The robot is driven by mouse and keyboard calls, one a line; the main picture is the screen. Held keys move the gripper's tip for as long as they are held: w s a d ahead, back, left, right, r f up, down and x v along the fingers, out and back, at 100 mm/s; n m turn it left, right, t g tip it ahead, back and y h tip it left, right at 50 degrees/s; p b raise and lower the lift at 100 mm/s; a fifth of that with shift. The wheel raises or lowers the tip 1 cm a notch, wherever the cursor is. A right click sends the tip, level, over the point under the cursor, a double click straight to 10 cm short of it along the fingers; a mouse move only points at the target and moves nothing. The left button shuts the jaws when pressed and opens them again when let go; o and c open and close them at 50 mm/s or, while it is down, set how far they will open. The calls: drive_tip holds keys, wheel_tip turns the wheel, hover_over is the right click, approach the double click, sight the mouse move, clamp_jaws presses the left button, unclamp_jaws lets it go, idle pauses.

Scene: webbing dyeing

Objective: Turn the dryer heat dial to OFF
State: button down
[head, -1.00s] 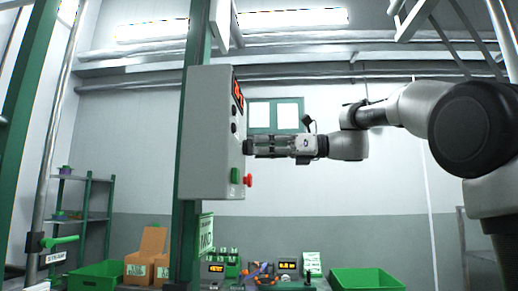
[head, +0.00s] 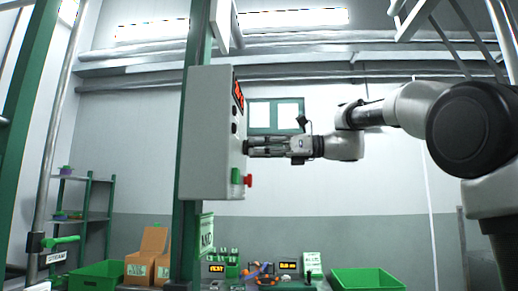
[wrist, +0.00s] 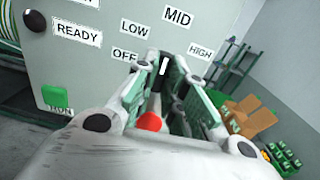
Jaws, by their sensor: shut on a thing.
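The grey control box (head: 207,135) hangs on a green post, seen from its side in the head view. My gripper (head: 250,147) reaches it from the right, fingertips at its front face. In the wrist view, my gripper (wrist: 165,78) is shut on the dark heat dial (wrist: 158,68), a finger on either side. The dial's white pointer mark points up, roughly toward the MID label (wrist: 178,17). The OFF label (wrist: 125,54) and LOW label (wrist: 135,28) lie left of MID, and the HIGH label (wrist: 200,50) lies right. The fingers hide most of the dial.
A red button (head: 248,181) sticks out below my gripper; it also shows between the fingers in the wrist view (wrist: 150,122). A green button (wrist: 55,97) and a dark knob (wrist: 35,20) by READY are on the panel's left. Green bins (head: 368,281) stand below.

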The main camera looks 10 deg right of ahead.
drive_tip(key=n, duration=1.7)
drive_tip(key=shift+n, duration=0.4)
idle(0.4)
drive_tip(key=c, duration=1.5)
unclamp_jaws()
drive_tip(key=shift+d, duration=0.1)
